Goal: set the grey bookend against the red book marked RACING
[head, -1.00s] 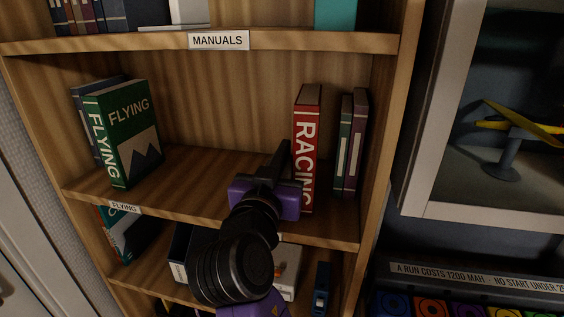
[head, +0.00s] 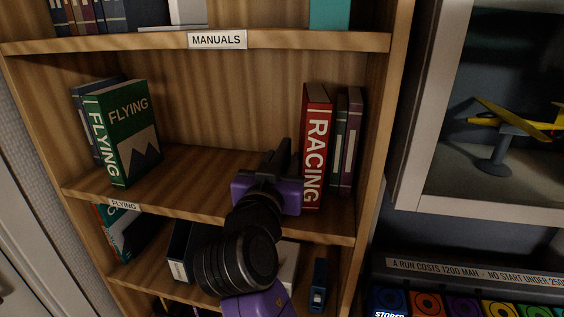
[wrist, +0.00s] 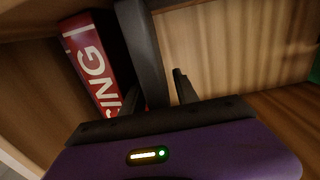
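The red RACING book (head: 317,150) stands upright on the middle shelf, touching or nearly touching the books on its right. It also shows at the left in the wrist view (wrist: 92,60). The grey bookend (wrist: 143,45) is an upright dark plate just left of the book in the head view, with a narrow dark gap between them in the wrist view. My gripper (wrist: 157,92) reaches into the shelf with its fingers on either side of the plate. A gap shows between the plate and the right finger, so it looks open. The bookend's foot is hidden.
A green and a purple book (head: 349,145) stand by the right shelf wall. The shelf (head: 190,175) between is bare. The MANUALS shelf (head: 130,42) is above. A display case with a yellow plane (head: 510,125) is at right.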

